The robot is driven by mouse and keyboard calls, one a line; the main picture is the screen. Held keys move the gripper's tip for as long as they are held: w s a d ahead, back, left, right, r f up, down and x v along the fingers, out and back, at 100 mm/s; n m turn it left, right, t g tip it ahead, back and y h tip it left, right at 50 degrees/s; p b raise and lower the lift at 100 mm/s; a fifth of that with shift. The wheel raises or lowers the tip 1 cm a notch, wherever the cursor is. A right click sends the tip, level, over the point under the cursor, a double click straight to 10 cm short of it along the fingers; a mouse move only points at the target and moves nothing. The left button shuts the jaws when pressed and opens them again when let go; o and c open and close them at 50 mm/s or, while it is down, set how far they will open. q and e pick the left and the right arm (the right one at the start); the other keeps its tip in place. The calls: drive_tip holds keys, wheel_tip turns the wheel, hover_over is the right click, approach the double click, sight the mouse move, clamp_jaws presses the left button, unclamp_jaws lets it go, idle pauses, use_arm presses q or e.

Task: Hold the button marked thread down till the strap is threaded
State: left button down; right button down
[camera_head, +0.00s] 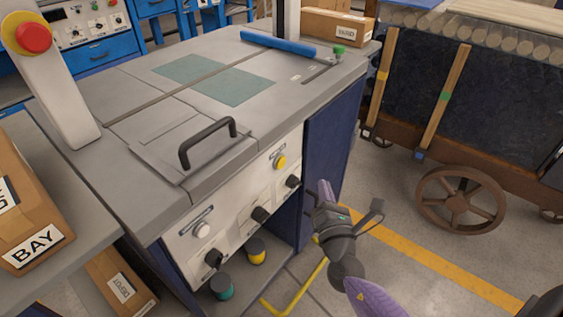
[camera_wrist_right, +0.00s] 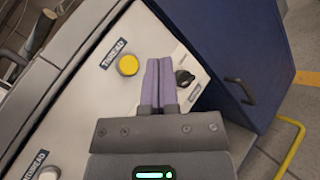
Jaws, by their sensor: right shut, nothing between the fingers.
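The machine's pale front panel (camera_head: 245,203) carries a yellow button (camera_head: 280,162) at upper right and a white button (camera_head: 202,230) at lower left, each with a small dark label. The yellow button (camera_wrist_right: 128,65) and white button (camera_wrist_right: 48,173) also show in the right wrist view. My right gripper (camera_head: 325,190) is shut and empty in front of the panel's right end. Its purple fingertips (camera_wrist_right: 159,64) appear just right of the yellow button, with no visible press. I cannot make out a strap. My left gripper is not in view.
Black knobs (camera_head: 260,214) line the panel, and a black handle (camera_head: 207,140) stands above it. A BAY carton (camera_head: 32,225) lies at left. A wheeled cart (camera_head: 460,100) stands at right, with open floor between. A red stop button (camera_head: 33,38) tops a post.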

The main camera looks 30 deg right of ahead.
sight(281, 162)
drive_tip(key=w+a+b, duration=0.1)
drive_tip(key=w+a, duration=0.2)
drive_tip(key=w, duration=0.4)
drive_tip(key=shift+w, duration=0.15)
idle(0.5)
idle(0.3)
idle(0.3)
idle(0.7)
drive_tip(key=shift+w+a+b, duration=0.2)
drive_tip(key=shift+w+b, duration=0.15)
drive_tip(key=shift+b, duration=0.05)
